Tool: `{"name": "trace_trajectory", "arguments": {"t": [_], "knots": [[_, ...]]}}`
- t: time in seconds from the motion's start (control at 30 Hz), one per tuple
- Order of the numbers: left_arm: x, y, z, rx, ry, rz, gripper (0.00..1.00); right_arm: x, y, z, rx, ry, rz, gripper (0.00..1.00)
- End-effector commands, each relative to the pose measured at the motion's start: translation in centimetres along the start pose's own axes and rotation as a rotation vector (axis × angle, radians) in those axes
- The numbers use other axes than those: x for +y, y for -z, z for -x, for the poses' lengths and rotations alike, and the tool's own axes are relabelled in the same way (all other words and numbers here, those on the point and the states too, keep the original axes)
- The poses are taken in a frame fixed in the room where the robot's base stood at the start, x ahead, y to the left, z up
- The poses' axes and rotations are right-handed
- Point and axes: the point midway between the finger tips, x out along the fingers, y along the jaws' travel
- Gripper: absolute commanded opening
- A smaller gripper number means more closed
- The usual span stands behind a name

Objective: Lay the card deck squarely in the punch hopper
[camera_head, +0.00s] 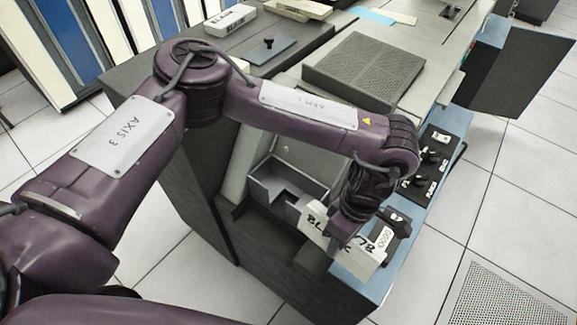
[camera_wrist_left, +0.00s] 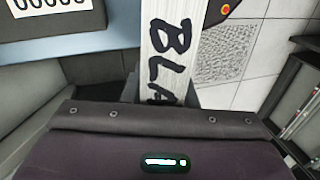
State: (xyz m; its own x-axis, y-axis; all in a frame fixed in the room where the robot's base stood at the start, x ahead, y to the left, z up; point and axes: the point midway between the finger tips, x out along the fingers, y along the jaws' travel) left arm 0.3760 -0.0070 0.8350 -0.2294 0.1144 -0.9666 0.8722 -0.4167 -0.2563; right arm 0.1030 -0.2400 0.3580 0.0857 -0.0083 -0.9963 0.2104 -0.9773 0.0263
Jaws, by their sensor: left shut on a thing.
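The card deck (camera_head: 330,243) is a white block with black handwriting on its side. My left gripper (camera_head: 352,222) is shut on it and holds it tilted at the machine's front right corner. In the left wrist view the deck (camera_wrist_left: 168,45) runs up from between the fingers, with "BLA" readable on it. The punch hopper (camera_head: 262,187) is a grey open-topped tray with a notched front wall, to the left of the deck. It looks empty where I can see in. The deck and gripper hide part of the hopper's right side. My right gripper is not in view.
A counter (camera_head: 384,239) and a black switch panel (camera_head: 430,160) sit on the blue right edge. A ribbed grey cover (camera_head: 365,70) lies behind the hopper. A white labelled box (camera_head: 231,20) and a blue plate (camera_head: 266,50) rest on the machine's back left top.

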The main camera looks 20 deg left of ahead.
Motion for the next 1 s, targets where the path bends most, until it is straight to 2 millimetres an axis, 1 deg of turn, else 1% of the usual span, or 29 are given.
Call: {"name": "trace_trajectory", "arguments": {"t": [0.03,0.1,0.2,0.37,0.5,0.6,0.7,1.0], "knots": [[0.4,-1.8,0.8,-0.015,0.023,0.028,0.00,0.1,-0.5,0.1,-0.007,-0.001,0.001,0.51],[0.8,-3.5,1.9,-0.025,0.056,0.077,0.00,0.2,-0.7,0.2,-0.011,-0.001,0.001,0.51],[1.3,-5.8,3.6,-0.052,0.107,0.156,0.00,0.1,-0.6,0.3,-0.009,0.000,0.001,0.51],[2.0,-8.7,6.2,-0.114,0.191,0.298,0.00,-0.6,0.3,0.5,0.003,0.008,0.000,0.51],[2.7,-10.9,8.9,-0.196,0.271,0.452,0.00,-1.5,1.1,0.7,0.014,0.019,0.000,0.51],[3.3,-12.2,11.3,-0.286,0.341,0.595,0.00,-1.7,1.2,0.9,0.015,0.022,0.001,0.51],[3.7,-12.8,13.0,-0.368,0.393,0.712,0.00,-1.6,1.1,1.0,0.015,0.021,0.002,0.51],[4.9,-13.2,16.6,-0.582,0.486,0.978,0.00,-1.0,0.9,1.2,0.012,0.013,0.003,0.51]]}}
